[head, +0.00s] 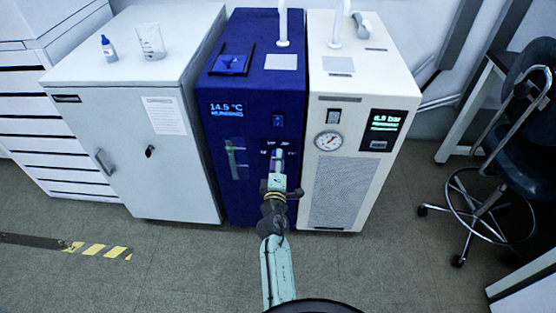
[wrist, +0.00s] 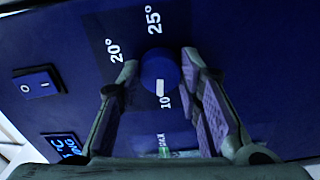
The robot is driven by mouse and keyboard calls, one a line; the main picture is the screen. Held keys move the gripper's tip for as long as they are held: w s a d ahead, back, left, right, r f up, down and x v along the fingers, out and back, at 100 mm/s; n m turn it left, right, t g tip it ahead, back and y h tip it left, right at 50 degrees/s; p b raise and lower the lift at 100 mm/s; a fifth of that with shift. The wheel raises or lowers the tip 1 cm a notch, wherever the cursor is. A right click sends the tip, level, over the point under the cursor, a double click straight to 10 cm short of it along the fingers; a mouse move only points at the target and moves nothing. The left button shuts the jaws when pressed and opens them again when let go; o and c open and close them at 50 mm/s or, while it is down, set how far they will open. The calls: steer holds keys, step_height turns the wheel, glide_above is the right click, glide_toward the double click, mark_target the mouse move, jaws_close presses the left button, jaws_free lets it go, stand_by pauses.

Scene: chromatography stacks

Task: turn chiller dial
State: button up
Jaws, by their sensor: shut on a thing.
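The chiller (head: 245,100) is a dark blue cabinet with a lit display (head: 226,108) reading 14.5 °C. Its round blue dial (wrist: 158,70) shows in the wrist view, with 10, 20° and 25° printed around it. The white mark on the dial points toward the 10. My gripper (wrist: 159,62) has one finger on each side of the dial and is shut on it. In the head view my gripper (head: 278,158) is at the chiller's front and hides the dial.
A rocker switch (wrist: 37,84) is beside the dial panel. A white cabinet (head: 130,150) with a beaker (head: 150,42) and small bottle (head: 108,48) stands left. A cream unit (head: 352,120) with a gauge stands close on the right. A stool (head: 515,130) is farther right. The floor in front is clear.

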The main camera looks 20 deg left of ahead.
steer(key=shift+r+n, duration=0.1)
steer(key=shift+n, duration=0.5)
steer(key=o, duration=1.2)
steer(key=shift+c, duration=0.2)
steer(key=v, duration=0.7)
steer(key=shift+s, duration=0.2)
steer(key=shift+d, duration=0.1)
